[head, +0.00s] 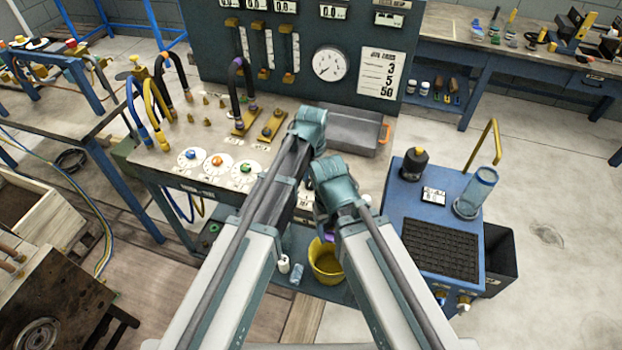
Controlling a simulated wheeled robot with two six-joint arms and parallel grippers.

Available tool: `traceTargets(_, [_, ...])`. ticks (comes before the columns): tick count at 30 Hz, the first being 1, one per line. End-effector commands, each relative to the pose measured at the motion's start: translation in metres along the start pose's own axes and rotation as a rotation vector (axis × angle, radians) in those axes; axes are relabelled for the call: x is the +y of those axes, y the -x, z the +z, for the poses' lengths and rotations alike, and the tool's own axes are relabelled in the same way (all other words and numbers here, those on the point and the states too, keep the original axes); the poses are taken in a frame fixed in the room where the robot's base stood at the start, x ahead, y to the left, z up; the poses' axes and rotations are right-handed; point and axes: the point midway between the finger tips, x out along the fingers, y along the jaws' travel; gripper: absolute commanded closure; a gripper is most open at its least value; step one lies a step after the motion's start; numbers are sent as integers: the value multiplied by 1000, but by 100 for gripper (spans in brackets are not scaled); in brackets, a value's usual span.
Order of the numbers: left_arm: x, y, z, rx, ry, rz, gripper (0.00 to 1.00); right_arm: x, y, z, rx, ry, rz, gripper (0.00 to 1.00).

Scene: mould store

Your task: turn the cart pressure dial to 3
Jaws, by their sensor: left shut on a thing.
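The blue cart (388,225) stands right of the bench, with a black knob-like part (413,165) and a small white label (433,196) on its top. I cannot tell whether that part is the pressure dial. My left arm reaches over the bench front. Three white dials with a blue (190,155), an orange (217,160) and a green knob (245,168) lie on the bench.
A dark panel carries a round gauge (330,63) and a card (381,76) reading 3, 5, 50. A grey box (345,128) sits on the bench. A yellow bucket (325,268) stands below. The cart has a clear cylinder (477,190) and yellow handle (484,145). Floor is clear at right.

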Motion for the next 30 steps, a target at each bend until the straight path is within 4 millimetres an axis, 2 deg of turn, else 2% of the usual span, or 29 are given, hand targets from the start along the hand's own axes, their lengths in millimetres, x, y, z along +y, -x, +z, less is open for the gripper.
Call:
traceTargets(13, [0,0,0,0,-8,0,100,0,0,0,0,0,0,33])
traceTargets(14, [0,0,0,0,-8,0,57,0,0,0,0,0,0,33])
traceTargets(18, [0,0,0,0,-8,0,32,0,0,0,0,0,0,33])
traceTargets(30, [0,2,0,0,-7,0,31,0,2,0,0,0,0,33])
